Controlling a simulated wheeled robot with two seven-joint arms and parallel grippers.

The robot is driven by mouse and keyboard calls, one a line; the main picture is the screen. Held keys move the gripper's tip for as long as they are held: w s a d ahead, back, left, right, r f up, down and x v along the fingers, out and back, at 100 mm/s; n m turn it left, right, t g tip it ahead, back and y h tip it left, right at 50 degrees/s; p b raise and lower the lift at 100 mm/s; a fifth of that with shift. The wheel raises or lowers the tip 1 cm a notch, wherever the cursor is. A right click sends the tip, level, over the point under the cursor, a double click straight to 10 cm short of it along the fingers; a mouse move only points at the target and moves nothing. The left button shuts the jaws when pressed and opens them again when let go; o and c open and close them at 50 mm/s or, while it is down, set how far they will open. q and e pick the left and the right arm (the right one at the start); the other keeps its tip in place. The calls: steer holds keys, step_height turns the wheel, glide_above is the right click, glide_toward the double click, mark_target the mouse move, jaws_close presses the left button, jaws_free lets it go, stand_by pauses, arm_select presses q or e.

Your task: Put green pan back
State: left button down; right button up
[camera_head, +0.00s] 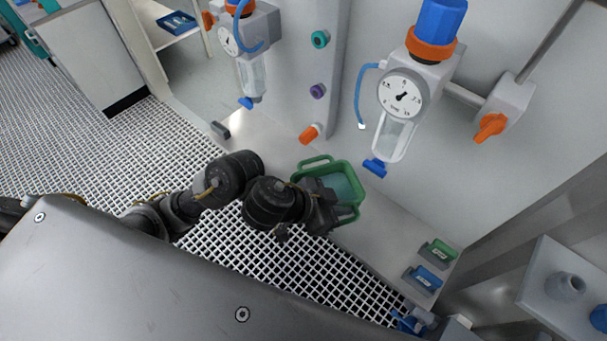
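The green pan (343,178) is a rounded green tub with loop handles and a grey-teal inside. It is in the middle of the head view, close to the foot of the pale wall panel, below the right-hand pressure gauge. My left gripper (334,210) is at the pan's near side, overlapping its rim and near handle. My own wrist hides the fingers, so I cannot tell whether they are shut on the pan. My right gripper is not in view.
A green labelled holder (438,253) and a blue labelled holder (423,281) sit on the ledge at right. A gauge unit (403,95) with a clear bowl and blue valve (375,168) hangs above the pan. An orange knob (310,134) sticks out nearby. White grating (270,262) covers the floor.

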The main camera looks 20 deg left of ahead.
arm_select(q)
steer(key=shift+w+a+f+n+t+y, duration=0.25)
steer(key=shift+w+f+n, duration=0.15)
steer(key=shift+w+f, duration=0.1)
steer(key=shift+w+a+f+n+t+y, duration=0.25)
steer(key=shift+w+f+n, duration=0.15)
steer(key=shift+w+f, duration=0.1)
steer(key=shift+w+a, duration=0.2)
steer(key=shift+a, duration=0.1)
steer(key=w+a+f+b, duration=0.1)
steer(key=w+a+f, duration=0.1)
steer(key=w, duration=0.1)
steer(key=w+a+f+b, duration=0.2)
steer(key=w+a+f, duration=0.1)
steer(key=w+a+f+b, duration=0.1)
steer(key=w+a+f, duration=0.1)
steer(key=w+f, duration=0.1)
steer(key=shift+w+a+f, duration=0.2)
steer(key=shift+w+f, duration=0.05)
steer(key=shift+w, duration=0.35)
steer(key=shift+w+a+f, duration=0.2)
steer(key=shift+w+f, duration=0.1)
steer(key=f, duration=0.1)
steer(key=f+b, duration=0.1)
steer(key=f, duration=0.1)
steer(key=shift+w+a, duration=0.2)
steer(key=shift+w, duration=0.05)
steer(key=shift+f, duration=0.5)
